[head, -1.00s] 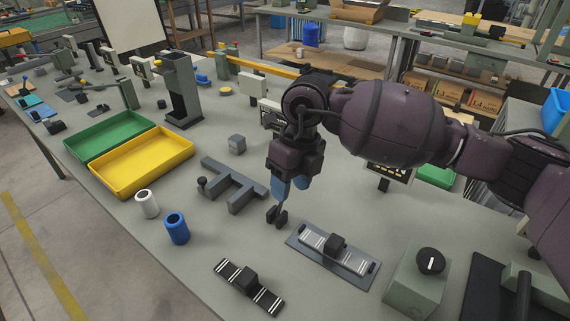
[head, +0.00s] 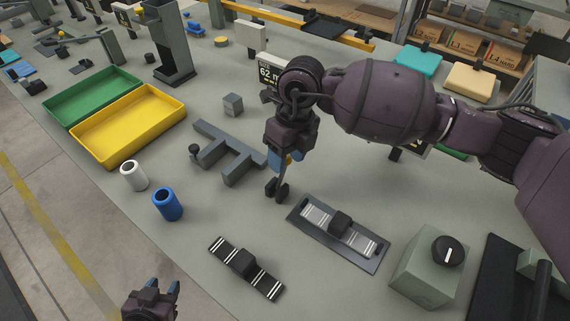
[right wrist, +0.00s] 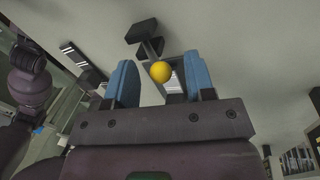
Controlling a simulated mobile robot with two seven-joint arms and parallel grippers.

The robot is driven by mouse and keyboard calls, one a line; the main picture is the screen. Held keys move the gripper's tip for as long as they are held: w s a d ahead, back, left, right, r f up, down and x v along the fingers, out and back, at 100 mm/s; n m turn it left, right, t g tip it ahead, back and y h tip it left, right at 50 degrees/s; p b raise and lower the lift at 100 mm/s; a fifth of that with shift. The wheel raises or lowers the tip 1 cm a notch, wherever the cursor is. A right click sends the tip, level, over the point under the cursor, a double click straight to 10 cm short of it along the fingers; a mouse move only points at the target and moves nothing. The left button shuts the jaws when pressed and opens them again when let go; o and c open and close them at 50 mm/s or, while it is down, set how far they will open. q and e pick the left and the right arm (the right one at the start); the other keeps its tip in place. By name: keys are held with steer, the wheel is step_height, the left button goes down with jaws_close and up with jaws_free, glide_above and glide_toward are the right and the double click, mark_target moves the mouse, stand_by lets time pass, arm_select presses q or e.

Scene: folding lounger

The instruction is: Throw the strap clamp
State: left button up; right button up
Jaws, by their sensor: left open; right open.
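A lever with a yellow ball knob (right wrist: 160,72) stands on a small dark bracket (head: 277,189) on the bench; I take this to be the strap clamp. My right gripper (head: 284,160) is above the bracket, its blue fingers pointing down. In the right wrist view, the knob sits between the open fingers, with a visible gap on both sides. The arm mostly hides the knob in the head view. Right of the bracket, a striped strap with a black block (head: 340,224) lies on a grey plate (head: 309,231). My left gripper (head: 154,290) is open and empty at the bottom left.
Another striped strap with a black block (head: 243,263) lies on the bench in front. A grey-green box with a black knob (head: 423,270) stands to the right. A grey forked fixture (head: 229,152), blue cylinder (head: 168,205), white cylinder (head: 133,175) and yellow tray (head: 128,130) are left.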

steer(key=shift+s+a+f, duration=0.1)
steer(key=shift+f, duration=0.65)
steer(key=shift+s+a+f, duration=0.1)
steer(key=shift+f, duration=0.6)
